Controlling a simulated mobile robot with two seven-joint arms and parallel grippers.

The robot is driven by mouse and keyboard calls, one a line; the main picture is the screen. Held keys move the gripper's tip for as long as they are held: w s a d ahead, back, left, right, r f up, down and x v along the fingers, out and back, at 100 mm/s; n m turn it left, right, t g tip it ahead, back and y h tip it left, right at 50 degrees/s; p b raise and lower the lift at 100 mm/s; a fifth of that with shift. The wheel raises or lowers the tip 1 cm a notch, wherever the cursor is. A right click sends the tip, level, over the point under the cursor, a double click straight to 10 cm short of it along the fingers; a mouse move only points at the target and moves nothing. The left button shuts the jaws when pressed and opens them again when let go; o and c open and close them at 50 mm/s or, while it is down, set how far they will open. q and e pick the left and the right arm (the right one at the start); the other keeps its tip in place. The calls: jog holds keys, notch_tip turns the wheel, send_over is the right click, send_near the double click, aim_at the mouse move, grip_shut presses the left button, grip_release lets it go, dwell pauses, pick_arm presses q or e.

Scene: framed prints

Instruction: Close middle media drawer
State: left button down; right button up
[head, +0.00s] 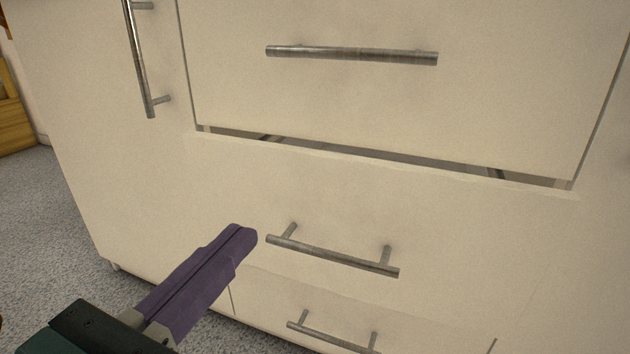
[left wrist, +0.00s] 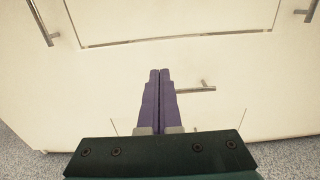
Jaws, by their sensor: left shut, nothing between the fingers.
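The middle drawer (head: 400,215) has a cream front with a horizontal metal bar handle (head: 333,257). It stands slightly out from the cabinet, with a narrow dark gap (head: 380,157) along its top edge. My left gripper (head: 245,235) has purple fingers and is shut and empty. In the head view its tips appear just left of the middle handle. In the left wrist view the gripper (left wrist: 160,73) points at the cream front, with the handle (left wrist: 196,88) to the right of the fingers. I cannot tell whether the tips touch the front. My right gripper is not in view.
The upper drawer (head: 380,100) with its bar handle (head: 352,55) is above. A lower drawer handle (head: 332,336) is below. A cabinet door with a vertical handle (head: 140,60) is at the left. Grey carpet (head: 60,220) and a wooden piece (head: 14,115) lie further left.

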aim_at(313, 164)
pick_arm(q)
jog(key=x, duration=1.3)
jog(key=shift+w+d, duration=0.2)
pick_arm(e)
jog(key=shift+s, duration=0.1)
